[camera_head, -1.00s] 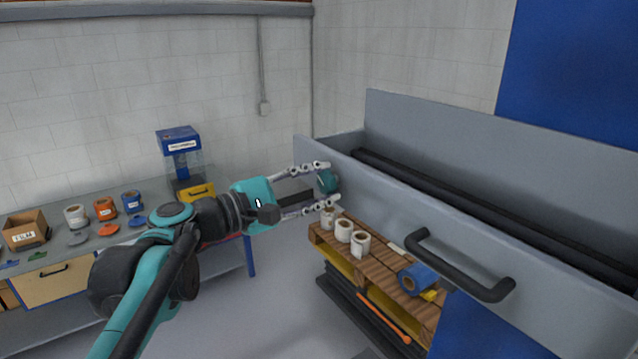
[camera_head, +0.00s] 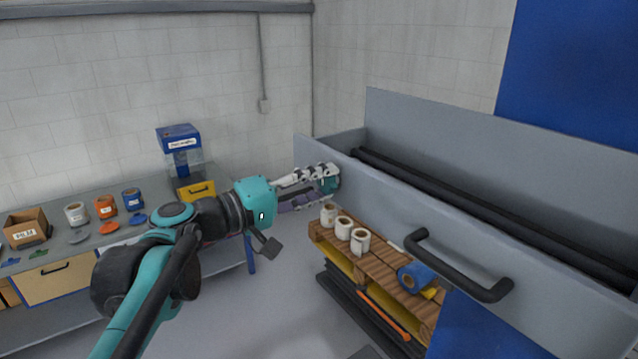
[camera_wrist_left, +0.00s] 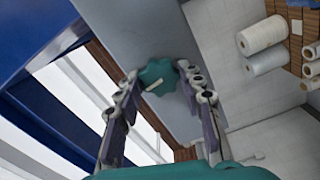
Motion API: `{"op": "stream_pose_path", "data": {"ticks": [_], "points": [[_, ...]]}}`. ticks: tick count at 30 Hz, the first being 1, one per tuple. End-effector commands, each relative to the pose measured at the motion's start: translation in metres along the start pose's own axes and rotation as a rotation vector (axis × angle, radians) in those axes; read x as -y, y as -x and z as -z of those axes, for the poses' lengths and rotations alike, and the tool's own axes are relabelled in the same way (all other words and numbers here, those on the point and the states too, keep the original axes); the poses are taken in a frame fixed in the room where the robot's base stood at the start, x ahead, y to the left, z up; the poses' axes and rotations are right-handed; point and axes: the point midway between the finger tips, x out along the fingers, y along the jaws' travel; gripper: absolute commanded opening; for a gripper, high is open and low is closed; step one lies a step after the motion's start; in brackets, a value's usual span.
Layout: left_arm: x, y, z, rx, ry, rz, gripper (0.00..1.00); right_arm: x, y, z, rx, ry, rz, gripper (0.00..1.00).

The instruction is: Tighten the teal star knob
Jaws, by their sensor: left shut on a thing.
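The teal star knob (camera_wrist_left: 158,78) sits on the grey front panel (camera_head: 385,195) of the machine, near its left end. In the left wrist view it lies between my fingertips, and a pale mark shows on its face. My left gripper (camera_head: 327,184) is shut on the knob, one finger above and one below it in the head view. The fingers (camera_wrist_left: 163,83) reach it from both sides in the left wrist view. The knob is partly hidden by the fingers in the head view (camera_head: 328,185). My right gripper is not in view.
A black handle (camera_head: 460,272) sticks out of the panel to the right.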

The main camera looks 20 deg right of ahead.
Motion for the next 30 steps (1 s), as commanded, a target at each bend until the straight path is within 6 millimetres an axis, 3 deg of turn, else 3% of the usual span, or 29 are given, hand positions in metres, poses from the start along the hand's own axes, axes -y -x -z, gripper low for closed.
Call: {"op": "stream_pose_path", "data": {"ticks": [23, 24, 25, 26, 30], "points": [[0.0009, -0.0001, -0.0009, 0.002, -0.103, 0.002, 0.09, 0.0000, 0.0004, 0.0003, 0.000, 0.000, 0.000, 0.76], [0.0009, -0.0001, -0.0009, 0.002, -0.103, 0.002, 0.46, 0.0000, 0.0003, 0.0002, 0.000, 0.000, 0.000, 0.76], [0.0009, -0.0001, -0.0008, 0.002, -0.103, 0.002, 0.54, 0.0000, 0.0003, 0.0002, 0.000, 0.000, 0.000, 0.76], [0.0008, -0.0001, -0.0008, 0.002, -0.103, 0.001, 0.59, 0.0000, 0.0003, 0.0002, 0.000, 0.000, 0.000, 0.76], [0.0006, -0.0001, -0.0006, 0.001, -0.102, 0.001, 0.59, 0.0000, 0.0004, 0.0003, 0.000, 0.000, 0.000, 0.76]]}}
